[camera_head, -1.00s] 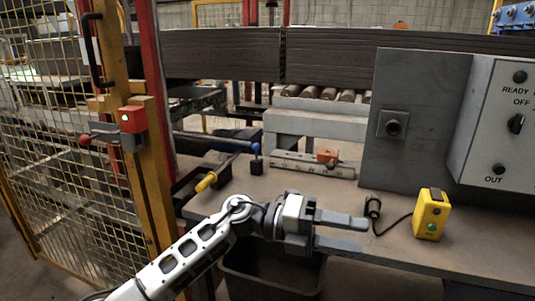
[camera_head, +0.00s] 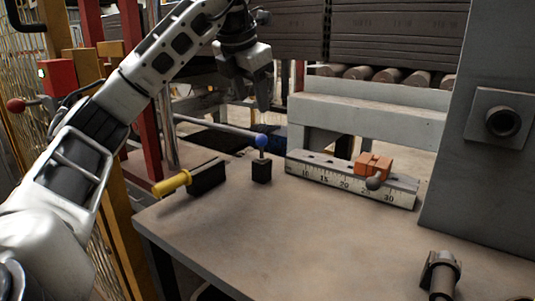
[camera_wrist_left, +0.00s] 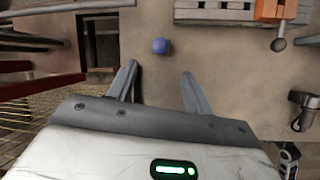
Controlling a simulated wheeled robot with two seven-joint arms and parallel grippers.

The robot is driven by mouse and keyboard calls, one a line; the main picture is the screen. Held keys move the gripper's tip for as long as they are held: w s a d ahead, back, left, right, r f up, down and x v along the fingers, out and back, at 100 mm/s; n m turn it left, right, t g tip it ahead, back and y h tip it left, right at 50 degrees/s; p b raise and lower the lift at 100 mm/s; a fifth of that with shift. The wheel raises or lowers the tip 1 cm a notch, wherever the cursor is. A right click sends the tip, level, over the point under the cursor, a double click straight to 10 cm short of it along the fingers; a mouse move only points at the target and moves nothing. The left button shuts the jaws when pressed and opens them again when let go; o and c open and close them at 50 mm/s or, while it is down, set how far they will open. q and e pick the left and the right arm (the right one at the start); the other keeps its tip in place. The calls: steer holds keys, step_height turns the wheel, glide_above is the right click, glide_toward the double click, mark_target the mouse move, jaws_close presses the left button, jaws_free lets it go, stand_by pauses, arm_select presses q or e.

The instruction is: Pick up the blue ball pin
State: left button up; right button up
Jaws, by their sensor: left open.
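The blue ball pin (camera_head: 261,142) stands upright on the workbench, a blue ball on a thin stem above a small dark block. My left gripper (camera_head: 256,98) is above the pin and points down, open and empty. In the left wrist view the blue ball (camera_wrist_left: 160,46) shows from above, just beyond and between the two spread fingertips of the left gripper (camera_wrist_left: 157,72). The fingers do not touch it. My right gripper is not in view.
A yellow-handled tool (camera_head: 172,183) lies left of the pin. A ruler rail (camera_head: 338,180) with an orange slider (camera_head: 374,165) lies to the right. A dark cylindrical fitting (camera_head: 440,273) is at front right. The bench middle (camera_head: 290,230) is clear.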

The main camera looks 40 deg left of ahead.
mark_target(260, 136)
arm_select(q)
steer(key=b+x, duration=0.1)
steer(key=x, duration=0.6)
steer(key=shift+s, duration=0.1)
steer(key=b+x, duration=0.2)
steer(key=x, duration=0.3)
steer(key=shift+f, duration=0.2)
steer(key=shift+w+f, duration=0.2)
steer(key=shift+f, duration=0.05)
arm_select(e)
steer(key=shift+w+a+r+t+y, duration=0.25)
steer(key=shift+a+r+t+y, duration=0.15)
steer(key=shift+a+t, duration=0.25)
arm_select(q)
steer(key=shift+c, duration=0.3)
jaws_close()
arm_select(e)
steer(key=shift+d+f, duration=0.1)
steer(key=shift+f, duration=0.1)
arm_select(q)
steer(key=shift+r, duration=0.1)
